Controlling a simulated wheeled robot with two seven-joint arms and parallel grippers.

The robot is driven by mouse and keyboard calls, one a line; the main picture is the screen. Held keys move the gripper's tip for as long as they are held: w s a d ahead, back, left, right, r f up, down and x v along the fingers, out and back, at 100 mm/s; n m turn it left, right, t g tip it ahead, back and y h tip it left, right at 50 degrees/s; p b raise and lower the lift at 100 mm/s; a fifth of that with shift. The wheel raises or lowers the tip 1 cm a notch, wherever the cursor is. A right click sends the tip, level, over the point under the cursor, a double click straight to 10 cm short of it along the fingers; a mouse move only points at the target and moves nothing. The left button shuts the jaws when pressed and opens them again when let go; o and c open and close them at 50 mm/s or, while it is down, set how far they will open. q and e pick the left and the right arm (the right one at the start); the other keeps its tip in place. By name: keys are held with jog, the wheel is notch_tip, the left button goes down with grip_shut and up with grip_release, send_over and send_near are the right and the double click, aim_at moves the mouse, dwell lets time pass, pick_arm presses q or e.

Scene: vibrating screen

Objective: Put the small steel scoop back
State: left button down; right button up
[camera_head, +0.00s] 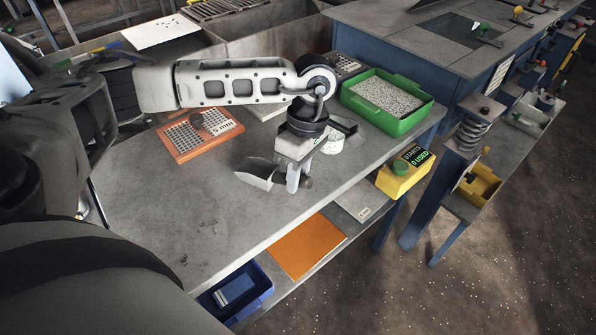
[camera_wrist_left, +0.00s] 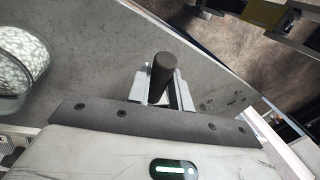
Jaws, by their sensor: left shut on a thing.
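The small steel scoop (camera_head: 257,178) is in the head view, over the grey bench top, with its open metal end pointing left. My left gripper (camera_head: 293,179) is shut on its dark handle, just right of the scoop's body. In the left wrist view, the dark round handle (camera_wrist_left: 163,75) stands out between the fingers of the left gripper (camera_wrist_left: 160,88). The scoop's metal end is hidden there. I cannot tell whether the scoop touches the bench. My right gripper is in neither view.
Behind the gripper stand a green tray (camera_head: 415,121) of pale granules and a round dish of white granules (camera_wrist_left: 20,62). An orange perforated plate (camera_head: 185,148) lies left. A yellow button box (camera_head: 402,176) sits at the bench's right edge.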

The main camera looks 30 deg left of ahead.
pick_arm(q)
jog(key=shift+f, duration=0.35)
jog(key=c, duration=1.7)
grip_release()
jog(key=shift+f, duration=0.1)
jog(key=o, duration=0.4)
jog(key=shift+o, duration=0.2)
